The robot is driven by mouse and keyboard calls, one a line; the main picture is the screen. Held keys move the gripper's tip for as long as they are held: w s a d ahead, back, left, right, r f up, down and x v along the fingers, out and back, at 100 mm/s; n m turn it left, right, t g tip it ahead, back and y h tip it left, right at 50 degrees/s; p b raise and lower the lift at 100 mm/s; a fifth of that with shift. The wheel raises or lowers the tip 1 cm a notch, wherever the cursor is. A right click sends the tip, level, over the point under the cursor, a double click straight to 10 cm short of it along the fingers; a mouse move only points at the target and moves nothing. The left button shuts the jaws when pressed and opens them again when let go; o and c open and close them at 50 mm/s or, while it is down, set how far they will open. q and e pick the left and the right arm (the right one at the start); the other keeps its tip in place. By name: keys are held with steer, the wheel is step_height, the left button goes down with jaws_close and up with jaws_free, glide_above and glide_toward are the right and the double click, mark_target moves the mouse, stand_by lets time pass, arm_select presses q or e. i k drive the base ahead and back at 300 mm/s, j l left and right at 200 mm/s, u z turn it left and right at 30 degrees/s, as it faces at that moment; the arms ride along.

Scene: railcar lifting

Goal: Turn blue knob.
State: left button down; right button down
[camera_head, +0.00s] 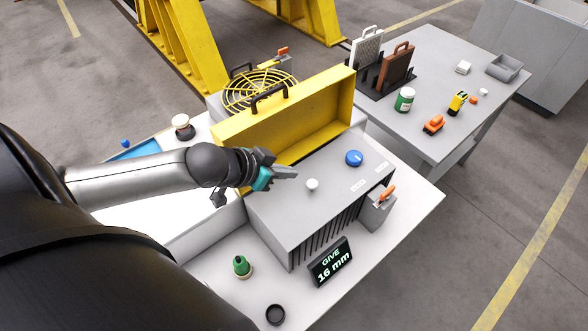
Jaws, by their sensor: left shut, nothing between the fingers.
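The blue knob (354,158) is a round dial on the sloping top of a grey control box (290,215), toward its far right. A small white knob (312,185) sits on the same top, nearer and to the left. My left gripper (294,172) comes in from the left with its fingers shut and empty. In the picture its tips lie just left of the white knob and apart from the blue knob. I cannot tell their height above the box. My right gripper is not in view.
A yellow open lid (285,115) stands behind the box. An orange-handled switch (386,193) is at its right side. A display (331,262) reading "GIVE 16 mm" and a green item (241,266) stand in front. A grey table (455,75) holds tools and cases.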

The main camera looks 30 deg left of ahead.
mark_target(354, 157)
steer(key=k+l, duration=1.25)
